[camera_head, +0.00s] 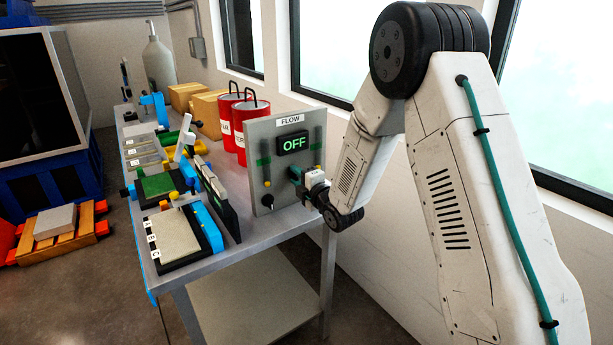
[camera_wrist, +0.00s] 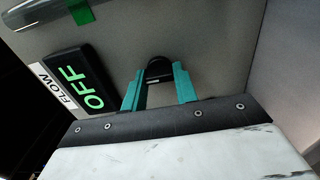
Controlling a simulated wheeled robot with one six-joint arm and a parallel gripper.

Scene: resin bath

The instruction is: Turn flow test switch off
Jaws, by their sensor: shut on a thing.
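The grey flow panel (camera_head: 262,150) stands upright at the near right end of the bench. Its display (camera_head: 292,143) reads OFF in green, and it also reads OFF in the wrist view (camera_wrist: 85,88). My gripper (camera_head: 295,174) is at the panel's lower right, below the display. In the wrist view my gripper (camera_wrist: 158,85) has its teal fingers on either side of a black knob (camera_wrist: 158,68), which looks like the switch, and is shut on it. The fingers and my arm partly hide the knob in the head view.
A second black knob (camera_head: 267,200) sits at the panel's lower left. Red drums (camera_head: 253,115) stand behind the panel. Trays and a black-based block (camera_head: 173,237) crowd the bench to the left. A wall with windows is close on the right.

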